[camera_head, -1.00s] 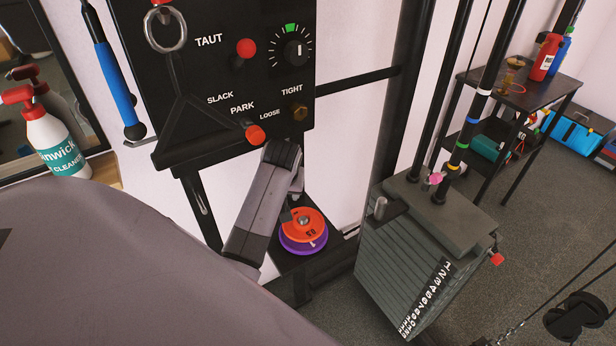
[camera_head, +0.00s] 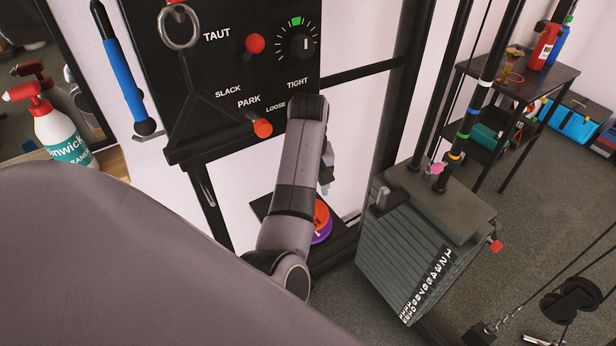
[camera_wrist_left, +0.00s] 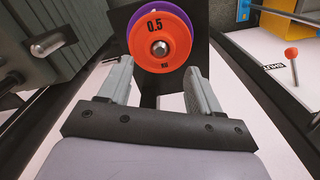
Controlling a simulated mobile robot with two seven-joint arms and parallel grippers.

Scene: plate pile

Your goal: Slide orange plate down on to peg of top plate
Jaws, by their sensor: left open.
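The orange plate (camera_head: 321,214), marked 0.5, lies on a purple plate (camera_head: 323,232) on a low black shelf. My left arm hides much of both in the head view. In the left wrist view the orange plate (camera_wrist_left: 161,42) shows whole, with a metal stub in its centre. My left gripper (camera_wrist_left: 158,72) is open and empty, its fingers pointing towards the plate's near edge, apart from it. It is partly visible in the head view (camera_head: 326,180). The grey top plate (camera_head: 450,217) of the weight stack carries a short peg (camera_head: 383,198) at its left. My right gripper is not in view.
A black control panel (camera_head: 225,95) with red knobs is above the shelf. The weight stack (camera_head: 400,255) stands to the right of it, with guide rods and cables. A grey surface (camera_head: 130,260) fills the lower left. A black side table (camera_head: 517,85) stands farther back.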

